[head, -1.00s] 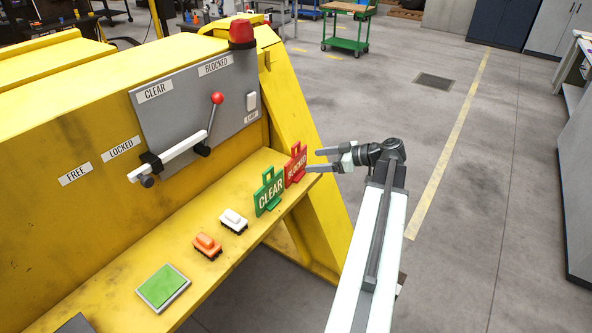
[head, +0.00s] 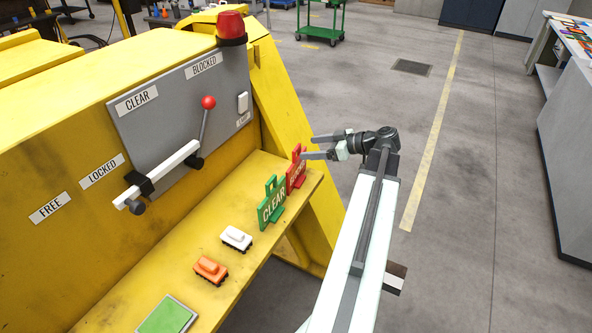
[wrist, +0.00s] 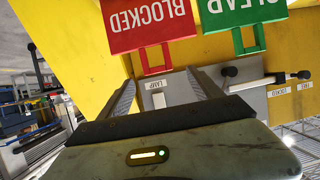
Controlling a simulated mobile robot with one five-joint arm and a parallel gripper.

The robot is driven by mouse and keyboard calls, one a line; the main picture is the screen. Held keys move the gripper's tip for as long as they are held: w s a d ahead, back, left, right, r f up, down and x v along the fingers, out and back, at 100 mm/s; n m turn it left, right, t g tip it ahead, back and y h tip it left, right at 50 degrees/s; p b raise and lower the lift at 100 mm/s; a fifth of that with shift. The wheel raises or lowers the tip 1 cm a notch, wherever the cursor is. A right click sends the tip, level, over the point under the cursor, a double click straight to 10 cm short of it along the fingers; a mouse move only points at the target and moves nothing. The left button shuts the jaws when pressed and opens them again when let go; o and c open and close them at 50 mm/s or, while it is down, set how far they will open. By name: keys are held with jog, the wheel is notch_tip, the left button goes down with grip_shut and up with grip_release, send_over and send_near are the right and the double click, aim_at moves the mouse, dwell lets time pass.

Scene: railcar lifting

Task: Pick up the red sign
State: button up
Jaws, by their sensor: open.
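The red BLOCKED sign (head: 297,173) stands upright at the far end of the yellow ledge, partly behind the green CLEAR sign (head: 271,206). My gripper (head: 310,147) is open and empty, beside the top of the red sign, with its fingers pointing left. In the wrist view, which is upside down, the red sign (wrist: 150,25) is ahead with its handle loop (wrist: 153,60) lined up between my two open fingers (wrist: 165,92). I cannot tell whether the fingers touch it. The green sign (wrist: 238,16) is close beside it on the right there.
The yellow ledge (head: 190,245) also holds a white block (head: 236,238), an orange block (head: 210,269) and a green pad (head: 166,318). A grey panel with a white-handled lever (head: 165,172) and red-knobbed rod (head: 207,103) rises behind. Open floor lies right of my arm.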

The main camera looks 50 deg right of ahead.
aim_at(298, 149)
jog(key=b+x, duration=0.1)
jog(key=x, duration=0.3)
jog(key=b+x, duration=0.1)
jog(key=x, duration=0.2)
jog(key=shift+d+f+b, duration=0.2)
jog(key=shift+f+b, duration=0.1)
grip_shut()
